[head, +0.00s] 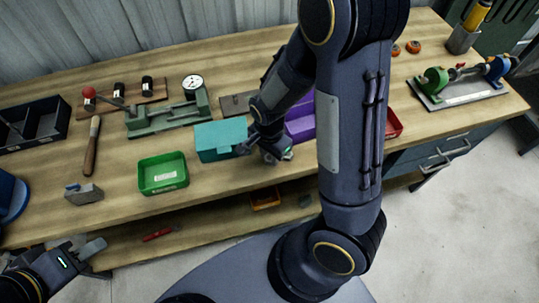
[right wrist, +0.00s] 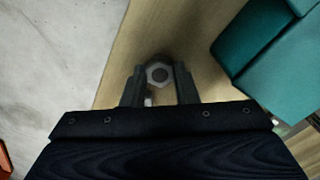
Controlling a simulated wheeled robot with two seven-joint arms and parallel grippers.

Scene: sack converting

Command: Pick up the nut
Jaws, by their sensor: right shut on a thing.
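The nut (right wrist: 159,74) is a grey hexagonal piece with a dark round centre, seen in the right wrist view between the fingertips. My right gripper (right wrist: 158,82) is shut on it, over the wooden bench near its front edge. In the head view my right gripper (head: 266,148) is beside the teal box, partly hidden by my own arm, and the nut is hard to make out. My left gripper (head: 98,258) is low at the left, in front of the bench, with its fingers apart and nothing visible between them.
A teal box (head: 220,141) stands right beside the right gripper, with a purple bin (head: 300,122) on the other side. A lower shelf holds an orange bin (head: 265,200).

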